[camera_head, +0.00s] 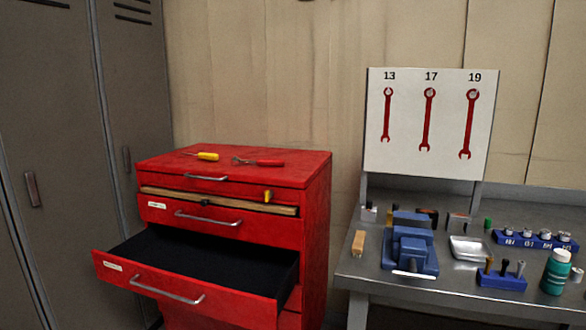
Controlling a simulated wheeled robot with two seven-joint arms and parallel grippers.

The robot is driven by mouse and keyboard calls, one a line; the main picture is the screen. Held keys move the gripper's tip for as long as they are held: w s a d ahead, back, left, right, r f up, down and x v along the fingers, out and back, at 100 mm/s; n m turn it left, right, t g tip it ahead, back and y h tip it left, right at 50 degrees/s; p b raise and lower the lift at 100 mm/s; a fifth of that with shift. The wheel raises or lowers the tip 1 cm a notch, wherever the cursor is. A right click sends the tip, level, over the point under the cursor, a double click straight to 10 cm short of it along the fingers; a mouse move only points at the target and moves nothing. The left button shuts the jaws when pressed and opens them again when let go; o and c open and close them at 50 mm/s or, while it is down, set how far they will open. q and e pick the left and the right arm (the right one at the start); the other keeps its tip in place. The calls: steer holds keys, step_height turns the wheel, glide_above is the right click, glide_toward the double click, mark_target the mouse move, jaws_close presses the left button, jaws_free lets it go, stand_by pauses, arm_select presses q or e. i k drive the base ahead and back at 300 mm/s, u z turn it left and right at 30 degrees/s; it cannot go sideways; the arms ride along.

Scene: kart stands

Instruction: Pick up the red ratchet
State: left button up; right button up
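The red ratchet (268,163) appears to be the tool with a red handle and a grey metal head lying flat on top of the red tool cabinet (285,177). Its head points left and its handle points right. It is small in the view, so fine details cannot be made out. A yellow-handled screwdriver (207,156) lies to its left, apart from it. Neither of my grippers shows in the head view.
A lower cabinet drawer (186,296) stands open with a dark, empty-looking inside. A grey workbench (365,272) at right bears a blue vise (410,245), a metal tray (469,249), blue holders and a green bottle (555,272). Grey lockers (60,130) stand at left.

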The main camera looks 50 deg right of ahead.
mark_target(236, 161)
steer(key=z, duration=0.05)
steer(key=k, duration=0.05)
steer(key=z, duration=1.2)
